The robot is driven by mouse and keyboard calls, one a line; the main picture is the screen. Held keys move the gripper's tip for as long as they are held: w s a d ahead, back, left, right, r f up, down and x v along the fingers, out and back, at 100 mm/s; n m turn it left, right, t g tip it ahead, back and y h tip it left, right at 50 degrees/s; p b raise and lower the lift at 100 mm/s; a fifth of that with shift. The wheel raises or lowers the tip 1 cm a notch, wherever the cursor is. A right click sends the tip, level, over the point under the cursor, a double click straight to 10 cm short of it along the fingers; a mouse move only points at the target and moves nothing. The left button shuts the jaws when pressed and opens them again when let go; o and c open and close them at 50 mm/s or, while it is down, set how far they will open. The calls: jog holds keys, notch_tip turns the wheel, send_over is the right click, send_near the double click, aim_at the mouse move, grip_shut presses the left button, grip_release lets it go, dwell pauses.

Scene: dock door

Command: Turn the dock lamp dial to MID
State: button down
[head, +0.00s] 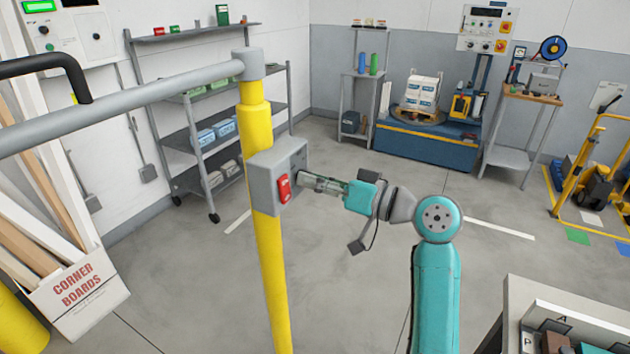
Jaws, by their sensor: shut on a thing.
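A grey control box (262,168) is fixed to a yellow post (270,265) left of the picture's middle. A red switch (284,188) sits on its near face. My gripper (304,180) comes in from the right, roughly level, with its fingertips at the right-hand face of the box. It is shut on what appears to be the dock lamp dial there. The fingers and the viewing angle hide the dial, so its pointer, its marks and the MID position cannot be read.
A grey rail (130,103) runs left from the post top, with a black handle (45,66) above it. Corner boards (78,290) lean at left. A shelf rack (205,130) stands behind. A bench (520,300) is at lower right. The floor between is clear.

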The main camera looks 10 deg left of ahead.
jog(key=m, duration=0.5)
dwell(0.6)
jog(key=c, duration=0.9)
grip_release()
jog(key=shift+o, duration=0.2)
jog(key=v, duration=1.2)
